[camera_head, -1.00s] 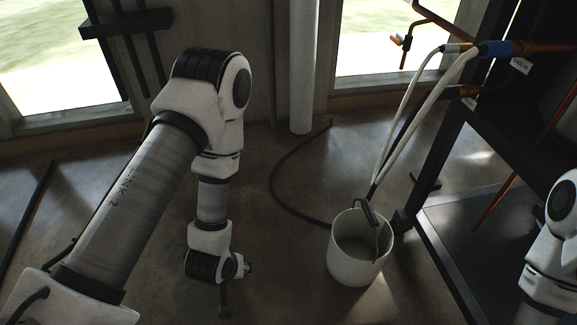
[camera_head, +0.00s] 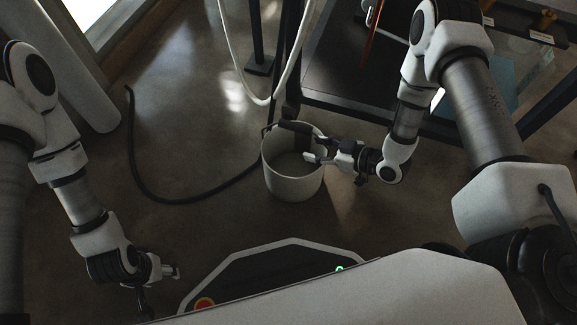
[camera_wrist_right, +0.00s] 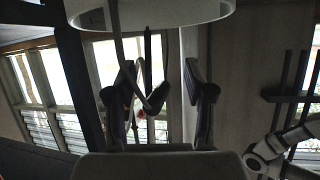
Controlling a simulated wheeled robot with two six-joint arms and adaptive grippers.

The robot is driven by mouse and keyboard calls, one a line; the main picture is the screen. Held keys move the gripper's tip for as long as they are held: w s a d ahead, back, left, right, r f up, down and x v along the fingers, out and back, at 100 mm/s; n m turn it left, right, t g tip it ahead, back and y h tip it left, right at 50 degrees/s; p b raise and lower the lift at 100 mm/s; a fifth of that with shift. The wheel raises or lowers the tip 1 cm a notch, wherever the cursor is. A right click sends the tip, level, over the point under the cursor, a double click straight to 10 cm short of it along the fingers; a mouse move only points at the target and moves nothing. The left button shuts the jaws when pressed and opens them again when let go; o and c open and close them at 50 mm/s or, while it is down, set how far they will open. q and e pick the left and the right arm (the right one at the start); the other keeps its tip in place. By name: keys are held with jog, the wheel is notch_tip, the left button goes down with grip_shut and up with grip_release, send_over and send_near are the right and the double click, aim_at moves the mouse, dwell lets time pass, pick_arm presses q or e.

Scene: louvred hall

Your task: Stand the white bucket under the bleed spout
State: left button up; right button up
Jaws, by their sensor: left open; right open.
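The white bucket (camera_head: 292,184) stands upright on the floor in the middle of the head view, with a dark piece across its far rim. My right gripper (camera_head: 318,150) is open at the bucket's right side, its fingertips by the rim; I cannot tell whether they touch. My left gripper (camera_head: 172,272) is open and empty at the lower left, away from the bucket. I cannot make out the bleed spout in the head view.
A black hose (camera_head: 140,180) curves over the floor left of the bucket. A white hose (camera_head: 232,50) hangs in a loop behind it. The dark rack frame (camera_head: 345,108) stands behind and right. The floor between my left gripper and the bucket is mostly clear.

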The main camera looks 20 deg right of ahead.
aim_at(296, 127)
jog(key=w+a+r+n+y+b, duration=0.1)
jog(key=y+b, duration=0.1)
jog(key=w+a+r+n+y+b, duration=0.1)
jog(key=w+a+n+b, duration=0.1)
jog(key=w+a+r+n+t+y+b, duration=0.1)
jog(key=w+y+b, duration=0.1)
jog(key=shift+w+a+r+n+y, duration=0.2)
jog(key=shift+w+r+n+y, duration=0.1)
jog(key=shift+n, duration=0.1)
jog(key=shift+r, duration=0.15)
pick_arm(q)
notch_tip(296, 127, down, 6)
jog(key=shift+f, duration=0.25)
pick_arm(e)
grip_shut()
